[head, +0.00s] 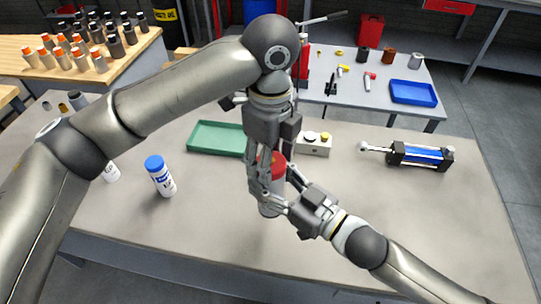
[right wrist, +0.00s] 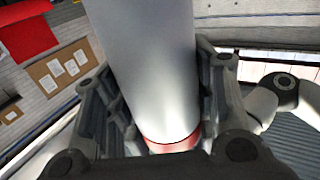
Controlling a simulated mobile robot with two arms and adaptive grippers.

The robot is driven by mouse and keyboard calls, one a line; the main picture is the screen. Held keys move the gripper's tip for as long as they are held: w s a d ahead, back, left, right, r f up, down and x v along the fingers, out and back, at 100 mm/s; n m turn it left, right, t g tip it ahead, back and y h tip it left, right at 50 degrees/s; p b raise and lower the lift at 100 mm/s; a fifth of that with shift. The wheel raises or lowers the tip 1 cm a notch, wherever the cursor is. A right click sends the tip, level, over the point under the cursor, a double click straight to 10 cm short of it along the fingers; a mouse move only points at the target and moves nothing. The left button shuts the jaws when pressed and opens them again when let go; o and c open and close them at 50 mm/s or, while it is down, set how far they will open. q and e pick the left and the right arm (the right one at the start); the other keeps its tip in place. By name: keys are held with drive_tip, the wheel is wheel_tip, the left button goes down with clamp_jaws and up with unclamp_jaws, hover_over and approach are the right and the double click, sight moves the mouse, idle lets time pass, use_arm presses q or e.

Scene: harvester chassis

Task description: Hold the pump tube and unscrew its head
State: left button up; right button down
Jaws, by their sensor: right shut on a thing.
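The pump tube (head: 269,209) is a light grey-white cylinder standing upright near the middle of the workbench, with a red head (head: 276,163) on top. My right gripper (head: 281,196) comes in from the lower right and is shut on the tube below the head. In the right wrist view the smooth tube (right wrist: 152,65) fills the space between the fingers, and its red part (right wrist: 175,143) shows at one end. My left gripper (head: 264,176) points down from above at the red head. Its fingers partly cover the head and tube, and whether they grip is unclear.
A green tray (head: 215,137) and a small box with buttons (head: 315,147) lie behind the tube. A blue-capped bottle (head: 160,176) stands left, and a blue cylinder actuator (head: 420,156) lies right. The bench (head: 400,215) is clear at front right.

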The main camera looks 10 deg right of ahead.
use_arm(q)
drive_tip(key=n, duration=0.5)
drive_tip(key=shift+d+r+n, duration=0.1)
drive_tip(key=shift+d+n, duration=0.05)
drive_tip(key=shift+n, duration=0.25)
drive_tip(key=n, duration=1)
drive_tip(key=shift+a+n, duration=0.2)
drive_tip(key=shift+n, duration=0.2)
drive_tip(key=n, duration=0.8)
drive_tip(key=shift+a+n, duration=0.1)
drive_tip(key=shift+n, duration=0.2)
drive_tip(key=n, duration=0.3)
drive_tip(key=shift+n, duration=0.3)
drive_tip(key=n, duration=0.4)
